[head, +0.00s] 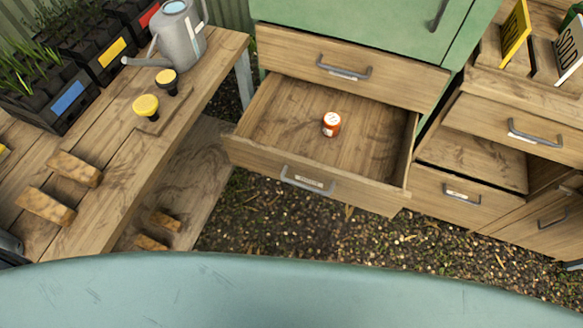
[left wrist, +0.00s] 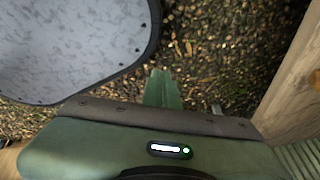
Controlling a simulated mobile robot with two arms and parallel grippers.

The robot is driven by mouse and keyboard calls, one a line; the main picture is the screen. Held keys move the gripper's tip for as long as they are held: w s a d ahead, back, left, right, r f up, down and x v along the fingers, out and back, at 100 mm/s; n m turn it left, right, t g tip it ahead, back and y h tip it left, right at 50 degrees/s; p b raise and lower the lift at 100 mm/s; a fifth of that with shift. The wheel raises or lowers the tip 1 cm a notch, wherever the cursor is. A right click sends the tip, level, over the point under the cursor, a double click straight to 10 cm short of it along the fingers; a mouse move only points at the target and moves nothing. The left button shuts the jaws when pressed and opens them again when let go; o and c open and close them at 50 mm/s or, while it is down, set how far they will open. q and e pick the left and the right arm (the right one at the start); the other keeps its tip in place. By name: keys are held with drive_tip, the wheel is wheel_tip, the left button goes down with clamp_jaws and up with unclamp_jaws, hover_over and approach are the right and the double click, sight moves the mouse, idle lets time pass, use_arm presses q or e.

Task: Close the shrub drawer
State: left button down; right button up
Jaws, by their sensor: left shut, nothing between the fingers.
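A wooden drawer (head: 315,192) stands pulled far out of the cabinet under the green doors, in the middle of the head view. It has a grey bar handle (head: 307,179) with a small label too small to read. An orange jar with a white lid (head: 331,124) stands on the drawer floor. My left gripper (left wrist: 163,88) is shut and empty in the left wrist view, pointing down over bark-covered ground. The drawer cannot be made out for certain in that view. My right gripper is not clearly in view.
A closed drawer (head: 345,62) sits above the open one. At the left, a wooden bench (head: 120,165) bears a watering can (head: 181,35), plant trays and wooden blocks. More wooden drawers (head: 520,128) stand at the right. The ground (head: 300,225) before the open drawer is clear.

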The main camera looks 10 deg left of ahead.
use_arm(q)
drive_tip(key=w+d+r+m+t+h, duration=0.1)
drive_tip(key=w+d+r+m+t, duration=0.35)
drive_tip(key=w+r, duration=0.5)
drive_tip(key=m+t+h, duration=0.2)
drive_tip(key=m+t, duration=0.4)
drive_tip(key=m, duration=0.3)
approach(290, 159)
drive_tip(key=shift+g, duration=0.25)
drive_tip(key=x, duration=0.5)
drive_tip(key=shift+w, duration=0.15)
drive_tip(key=shift+w+d+f, duration=0.1)
drive_tip(key=shift+w+d, duration=0.15)
drive_tip(key=shift+w, duration=0.4)
